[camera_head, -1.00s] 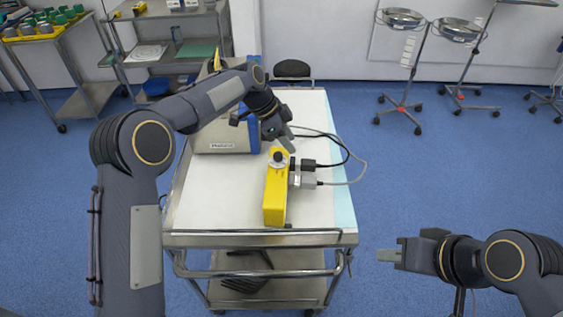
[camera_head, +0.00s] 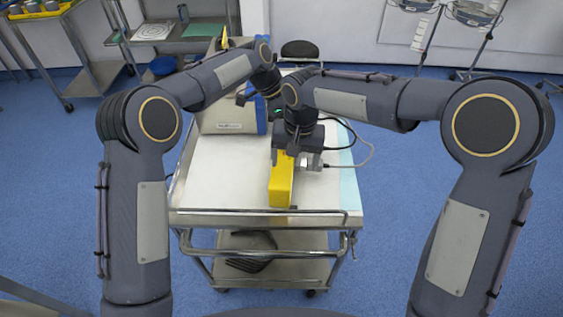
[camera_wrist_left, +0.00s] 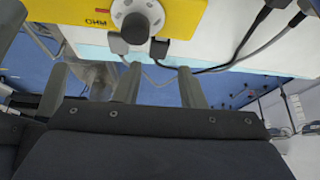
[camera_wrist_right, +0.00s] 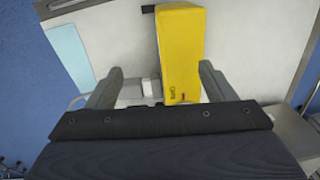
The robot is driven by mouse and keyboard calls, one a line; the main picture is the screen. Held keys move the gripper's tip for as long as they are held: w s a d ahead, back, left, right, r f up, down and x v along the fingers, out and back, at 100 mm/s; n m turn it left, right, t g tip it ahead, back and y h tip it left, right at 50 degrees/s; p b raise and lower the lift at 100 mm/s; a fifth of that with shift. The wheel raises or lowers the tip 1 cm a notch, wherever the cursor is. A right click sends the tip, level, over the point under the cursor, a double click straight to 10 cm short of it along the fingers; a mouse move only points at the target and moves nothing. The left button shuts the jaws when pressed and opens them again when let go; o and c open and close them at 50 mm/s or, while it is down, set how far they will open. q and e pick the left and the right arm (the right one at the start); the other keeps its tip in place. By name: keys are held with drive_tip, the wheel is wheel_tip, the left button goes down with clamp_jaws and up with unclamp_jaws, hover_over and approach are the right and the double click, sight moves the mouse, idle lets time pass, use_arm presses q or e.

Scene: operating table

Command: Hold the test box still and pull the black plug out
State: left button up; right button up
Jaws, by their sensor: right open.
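The yellow test box (camera_head: 282,186) lies on the table, and its knob end shows in the left wrist view (camera_wrist_left: 70,12). My right gripper (camera_head: 297,152) is open, pointing down over the box; in the right wrist view the box (camera_wrist_right: 180,50) lies between its spread fingers. The grey plug (camera_head: 312,161) is on the box's right side. My left gripper (camera_wrist_left: 160,85) has fingers apart, empty, near the knob (camera_wrist_left: 136,25).
A grey-and-blue device (camera_head: 222,118) stands at the back left of the table (camera_head: 225,180). Black and grey cables (camera_head: 368,150) loop right of the box. The table's front left is clear. Shelves and stands are farther back.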

sight(281, 169)
drive_tip(key=shift+h, duration=0.3)
drive_tip(key=a+f, duration=0.1)
drive_tip(key=w+a+f, duration=0.1)
drive_tip(key=a+f, duration=0.1)
drive_tip(key=shift+a, duration=0.1)
wheel_tip(281, 169, down, 8)
drive_tip(key=shift+r, duration=0.25)
